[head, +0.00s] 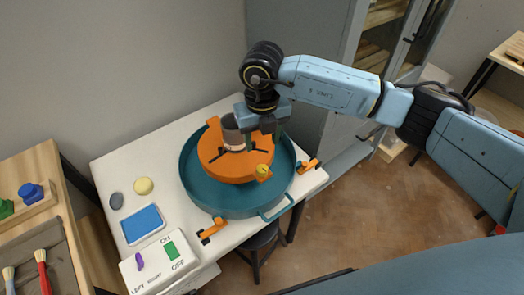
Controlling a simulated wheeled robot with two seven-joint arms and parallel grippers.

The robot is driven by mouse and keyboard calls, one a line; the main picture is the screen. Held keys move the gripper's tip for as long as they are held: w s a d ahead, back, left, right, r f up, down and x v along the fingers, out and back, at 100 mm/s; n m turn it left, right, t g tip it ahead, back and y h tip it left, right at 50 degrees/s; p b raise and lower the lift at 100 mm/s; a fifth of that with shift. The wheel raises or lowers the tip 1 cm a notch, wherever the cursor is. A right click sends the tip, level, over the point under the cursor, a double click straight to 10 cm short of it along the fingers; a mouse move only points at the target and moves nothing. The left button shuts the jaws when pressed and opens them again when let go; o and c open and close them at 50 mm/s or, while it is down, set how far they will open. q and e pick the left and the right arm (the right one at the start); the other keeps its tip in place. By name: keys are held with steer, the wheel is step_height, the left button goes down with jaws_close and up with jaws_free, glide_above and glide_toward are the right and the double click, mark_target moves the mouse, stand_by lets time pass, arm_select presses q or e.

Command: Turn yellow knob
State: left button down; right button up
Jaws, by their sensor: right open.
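A small yellow knob (263,170) sits at the front right edge of the round orange turntable (235,172). My right gripper (263,140) is above the turntable, pointing down, with its fingers apart and empty. It is up the picture from the knob and appears apart from it. A dark grey cup with a pale band (232,134) stands on the turntable just left of the gripper and is partly hidden by it. My left gripper is out of view.
The turntable sits in a teal basin (195,190) on a white table (116,163). Orange clamps are at the table's edge (212,230) (308,166). A blue pad (142,224), a pale yellow round piece (143,186), a grey stone (116,201) and a switch box (150,275) lie left.

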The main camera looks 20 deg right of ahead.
step_height(320, 180, up, 2)
steer(key=shift+r, duration=0.2)
stand_by(0.4)
